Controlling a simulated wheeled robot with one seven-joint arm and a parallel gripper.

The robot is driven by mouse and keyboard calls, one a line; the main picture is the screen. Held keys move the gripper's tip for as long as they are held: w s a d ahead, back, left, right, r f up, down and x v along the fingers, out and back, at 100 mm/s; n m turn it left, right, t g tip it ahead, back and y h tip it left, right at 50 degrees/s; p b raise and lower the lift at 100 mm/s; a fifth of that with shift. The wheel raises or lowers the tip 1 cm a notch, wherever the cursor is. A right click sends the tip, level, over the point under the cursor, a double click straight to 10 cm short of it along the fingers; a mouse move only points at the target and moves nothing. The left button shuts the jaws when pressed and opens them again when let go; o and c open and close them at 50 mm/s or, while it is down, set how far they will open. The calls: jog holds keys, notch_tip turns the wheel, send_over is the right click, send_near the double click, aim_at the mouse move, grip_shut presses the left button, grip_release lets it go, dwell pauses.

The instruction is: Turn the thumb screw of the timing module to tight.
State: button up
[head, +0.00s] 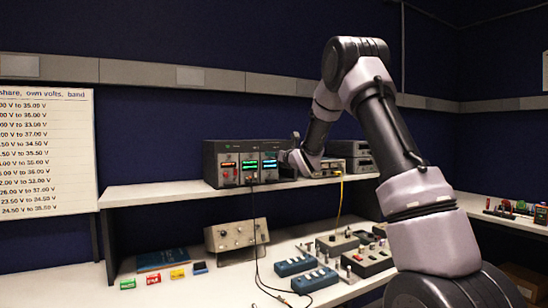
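A rack of dark instrument modules (229,168) stands on the shelf, with green, orange and blue lit displays on its front. I cannot tell which module is the timing module, and its thumb screw is too small to make out. The end of my arm, with my gripper (291,160), is at the right end of this rack, close to its front. The fingers are too small and partly hidden by the wrist, so neither their opening nor any contact with a screw can be told.
Grey instruments (350,150) stand right of my wrist on the shelf (150,191). A yellow cable (341,200) and dark cables hang down to the bench. Below are a grey knob box (236,235), blue units (314,280) and small coloured blocks (153,279).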

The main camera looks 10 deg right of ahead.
jog(key=shift+w+a, duration=0.15)
jog(key=shift+w, duration=0.3)
grip_shut()
